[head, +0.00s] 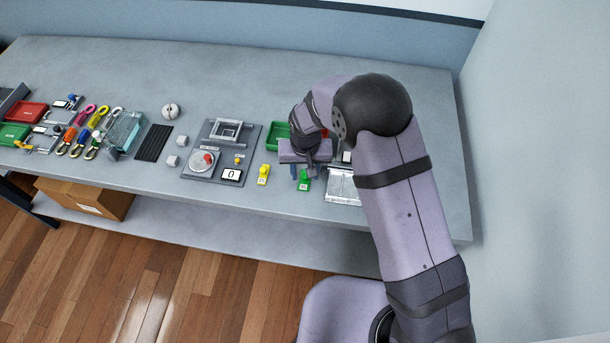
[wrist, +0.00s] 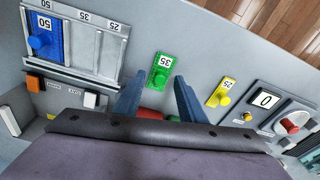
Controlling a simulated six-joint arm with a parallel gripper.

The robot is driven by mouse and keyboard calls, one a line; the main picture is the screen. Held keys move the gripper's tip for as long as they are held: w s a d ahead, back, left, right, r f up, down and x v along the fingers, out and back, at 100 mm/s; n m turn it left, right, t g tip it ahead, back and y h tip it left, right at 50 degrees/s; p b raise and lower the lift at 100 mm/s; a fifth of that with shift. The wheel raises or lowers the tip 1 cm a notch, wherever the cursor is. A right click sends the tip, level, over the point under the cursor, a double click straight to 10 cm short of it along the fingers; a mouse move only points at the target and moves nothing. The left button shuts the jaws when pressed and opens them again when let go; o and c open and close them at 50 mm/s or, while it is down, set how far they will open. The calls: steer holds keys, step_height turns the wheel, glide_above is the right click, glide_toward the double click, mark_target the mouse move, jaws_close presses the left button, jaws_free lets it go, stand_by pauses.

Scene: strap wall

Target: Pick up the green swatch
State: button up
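The green swatch (head: 305,181), with a label reading 35 and a round knob, lies on the table near its front edge. It also shows in the wrist view (wrist: 160,68), just beyond my fingertips and roughly between their lines. My gripper (head: 305,172) is over the table right behind the swatch. In the wrist view, its two blue fingers (wrist: 157,84) are spread apart with nothing held between the tips. The gap between fingertips and swatch height is hard to judge.
A yellow swatch (wrist: 222,92) marked 25 lies beside the green one. A slotted rack (wrist: 100,52) holds a blue swatch (wrist: 44,38) marked 50; its other visible slots look empty. A scale's display (head: 231,174) reads 0. A green tray (head: 273,138) is partly hidden behind my arm.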

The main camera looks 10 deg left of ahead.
steer(key=shift+f, duration=0.5)
steer(key=shift+c, duration=0.3)
jaws_close()
